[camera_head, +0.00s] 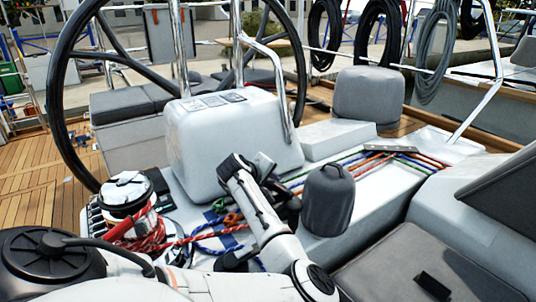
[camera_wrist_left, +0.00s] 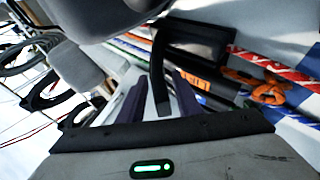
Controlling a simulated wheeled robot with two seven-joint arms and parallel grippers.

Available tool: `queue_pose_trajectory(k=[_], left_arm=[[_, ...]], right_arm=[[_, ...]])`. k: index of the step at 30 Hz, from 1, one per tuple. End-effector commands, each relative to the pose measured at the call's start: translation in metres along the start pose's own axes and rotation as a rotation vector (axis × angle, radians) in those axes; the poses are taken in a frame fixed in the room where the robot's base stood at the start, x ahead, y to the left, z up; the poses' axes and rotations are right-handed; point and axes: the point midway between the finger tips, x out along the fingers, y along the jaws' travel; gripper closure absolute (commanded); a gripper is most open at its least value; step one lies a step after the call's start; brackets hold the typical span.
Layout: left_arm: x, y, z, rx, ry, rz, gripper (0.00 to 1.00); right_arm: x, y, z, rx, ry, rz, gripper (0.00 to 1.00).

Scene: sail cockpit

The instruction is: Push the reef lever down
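The reef lever (camera_wrist_left: 160,75) is a black bar rising from a dark clutch body (camera_wrist_left: 205,45) in the left wrist view. Its free end lies between the two dark fingers of my left gripper (camera_wrist_left: 158,100). The fingers are apart, with a gap at the left of the lever; whether the right finger touches it I cannot tell. In the head view my left gripper (camera_head: 286,205) is low over the clutch area, beside the grey winch cover. There my arm and wrist hide the lever. My right gripper is not in view.
A grey covered winch (camera_head: 328,200) stands close to the right of my gripper. Coloured ropes (camera_head: 370,165) run across the white deck. A winch wrapped in red rope (camera_head: 130,205) stands at left. The steering wheel (camera_head: 62,110) and white pedestal (camera_head: 230,145) are behind.

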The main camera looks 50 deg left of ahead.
Motion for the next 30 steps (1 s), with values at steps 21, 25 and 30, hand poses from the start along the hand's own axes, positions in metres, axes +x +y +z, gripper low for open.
queue_pose_trajectory(k=[21,25,30], left_arm=[[-0.1,0.0,0.0,0.001,0.0,-0.001,0.69],[-0.103,0.0,0.001,0.001,-0.001,-0.001,0.69],[-0.102,0.0,0.001,0.001,-0.001,-0.001,0.72]], right_arm=[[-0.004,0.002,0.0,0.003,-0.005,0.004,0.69],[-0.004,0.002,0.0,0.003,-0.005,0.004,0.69],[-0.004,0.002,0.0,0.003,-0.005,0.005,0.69]])
